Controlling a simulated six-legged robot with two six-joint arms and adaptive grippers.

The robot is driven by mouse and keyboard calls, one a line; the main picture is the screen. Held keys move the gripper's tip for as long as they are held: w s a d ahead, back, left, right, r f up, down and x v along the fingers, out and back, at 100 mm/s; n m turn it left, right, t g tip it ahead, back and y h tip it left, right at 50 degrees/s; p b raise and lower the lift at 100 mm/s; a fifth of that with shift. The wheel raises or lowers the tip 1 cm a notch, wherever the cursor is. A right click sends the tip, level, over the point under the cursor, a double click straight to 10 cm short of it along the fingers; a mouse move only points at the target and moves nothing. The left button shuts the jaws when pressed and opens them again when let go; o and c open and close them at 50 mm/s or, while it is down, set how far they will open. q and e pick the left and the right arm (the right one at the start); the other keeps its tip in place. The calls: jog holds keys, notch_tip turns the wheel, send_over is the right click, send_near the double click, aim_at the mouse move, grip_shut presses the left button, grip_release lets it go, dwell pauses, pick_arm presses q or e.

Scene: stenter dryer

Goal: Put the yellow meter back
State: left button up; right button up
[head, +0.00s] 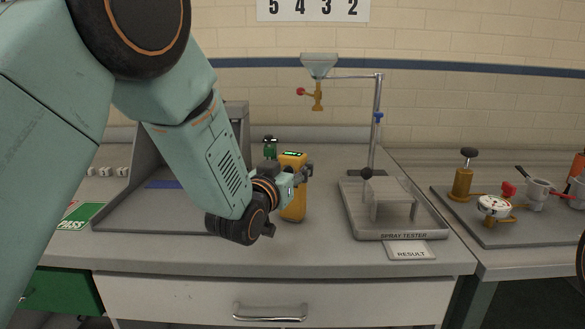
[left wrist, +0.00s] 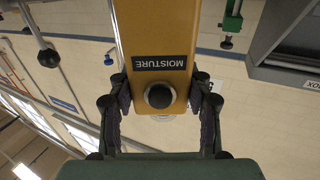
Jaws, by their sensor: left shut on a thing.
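The yellow meter (head: 293,208) stands upright in the head view, at or just above the bench top; I cannot tell if its base touches. It has a green lit display at its top. My left gripper (head: 300,177) is shut on it from the left side and covers part of its body. In the left wrist view the meter (left wrist: 155,38) fills the space between the fingers, with a black label reading MOISTURE upside down and a dark round knob. My left gripper (left wrist: 160,98) has a finger against each side of it. My right gripper is not in view.
The spray tester (head: 395,236) with its stand and funnel (head: 319,66) is right of the meter. A RESULT plate (head: 411,251) lies before it. A grey sloped-sided station (head: 150,212) and a green PASS card (head: 84,216) are left. A tray (head: 490,236) with instruments is far right.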

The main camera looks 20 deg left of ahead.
pick_arm(q)
jog(key=shift+s+f, duration=0.1)
jog(key=o, duration=1.2)
jog(key=shift+w+d, duration=0.1)
jog(key=shift+w, duration=0.1)
jog(key=shift+o, duration=0.2)
jog(key=shift+s, duration=0.15)
jog(key=shift+r, duration=0.2)
jog(key=s+a+p, duration=0.1)
jog(key=s, duration=1.1)
jog(key=shift+a, duration=0.15)
jog(key=shift+w, duration=0.1)
